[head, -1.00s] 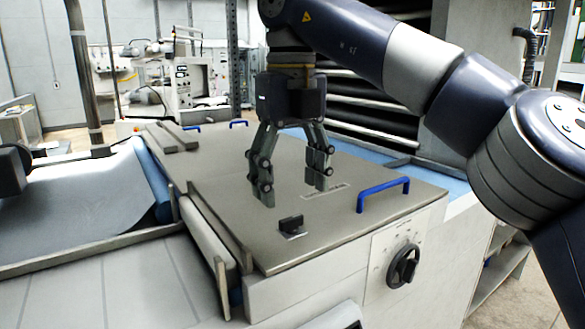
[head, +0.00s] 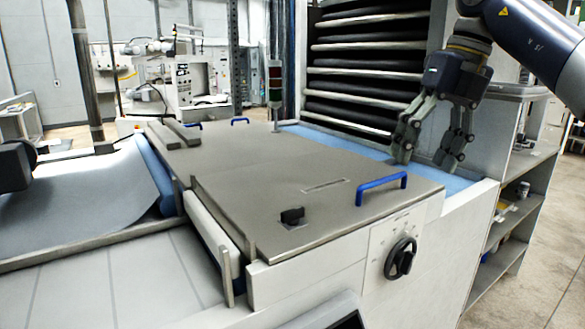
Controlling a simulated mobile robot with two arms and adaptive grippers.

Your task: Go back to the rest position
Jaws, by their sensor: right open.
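My right gripper (head: 425,158) is open and empty, pointing down at the upper right of the head view. It hangs near the blue strip at the right edge of the roller sheeter, apart from the blue handle. The roller sheeter's grey metal cover (head: 245,190) is closed flat. The cover carries a blue handle (head: 382,187) and a small black latch (head: 292,216).
A black rotary knob (head: 400,258) sits on the front panel. A rack of dark rollers (head: 370,70) stands behind the machine. A sheet-covered bed (head: 80,200) lies at left. Shelves (head: 510,220) stand at right, with open floor (head: 555,240) beyond them.

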